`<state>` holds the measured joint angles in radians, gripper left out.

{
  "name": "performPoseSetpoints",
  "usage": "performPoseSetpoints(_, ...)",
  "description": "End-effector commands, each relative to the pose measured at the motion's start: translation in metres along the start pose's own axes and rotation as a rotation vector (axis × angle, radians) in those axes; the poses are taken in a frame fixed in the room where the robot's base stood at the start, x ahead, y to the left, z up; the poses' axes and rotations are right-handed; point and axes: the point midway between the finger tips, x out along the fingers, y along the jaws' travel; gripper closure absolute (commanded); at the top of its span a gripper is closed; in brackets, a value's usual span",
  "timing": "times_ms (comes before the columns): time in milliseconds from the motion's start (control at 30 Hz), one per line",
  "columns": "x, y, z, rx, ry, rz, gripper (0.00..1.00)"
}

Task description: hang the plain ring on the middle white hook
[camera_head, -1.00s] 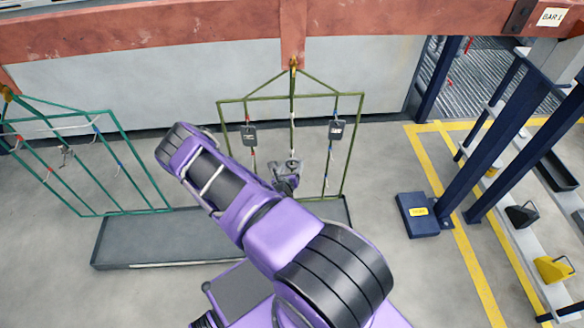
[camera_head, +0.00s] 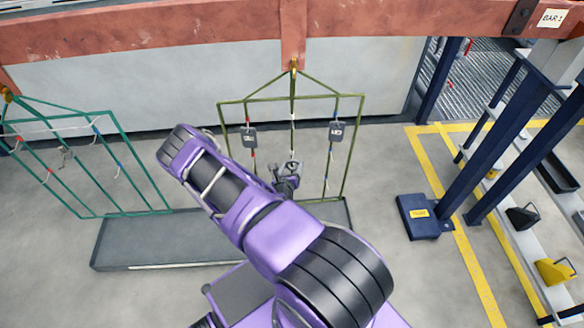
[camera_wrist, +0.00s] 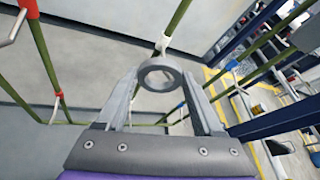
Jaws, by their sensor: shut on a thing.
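The grey plain ring (camera_wrist: 160,74) is held between the two fingertips of my gripper (camera_wrist: 158,82) in the wrist view. My gripper is shut on it, with the ring's hole facing the camera. The olive-green rack (camera_head: 345,160) hangs from the beam in the head view. Its middle bar carries a white-banded hook (camera_wrist: 163,43), just above and behind the ring in the wrist view. I cannot tell whether ring and hook touch. In the head view my gripper (camera_head: 287,178) is at the lower middle of this rack, partly hidden by my arm.
Red-banded hooks (camera_wrist: 58,97) show at left in the wrist view. A teal rack (camera_head: 130,160) hangs at left, above a grey tray (camera_head: 125,252). Blue posts (camera_head: 515,130) stand at right.

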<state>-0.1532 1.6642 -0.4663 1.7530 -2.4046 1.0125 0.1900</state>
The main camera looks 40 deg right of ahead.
Motion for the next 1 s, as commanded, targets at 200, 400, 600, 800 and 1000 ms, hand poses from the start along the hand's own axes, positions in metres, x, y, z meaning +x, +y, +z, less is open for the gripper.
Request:
performPoseSetpoints(200,0.000,0.001,-0.002,-0.001,0.003,0.002,0.01)
performPoseSetpoints(400,0.000,0.001,-0.001,0.000,0.003,0.001,0.00)
performPoseSetpoints(600,-0.013,0.001,0.000,-0.001,0.004,0.002,0.00)
performPoseSetpoints(800,-0.055,0.001,0.001,-0.003,0.005,0.004,0.00)
performPoseSetpoints(1000,-0.105,0.001,0.000,-0.003,0.004,0.004,0.00)
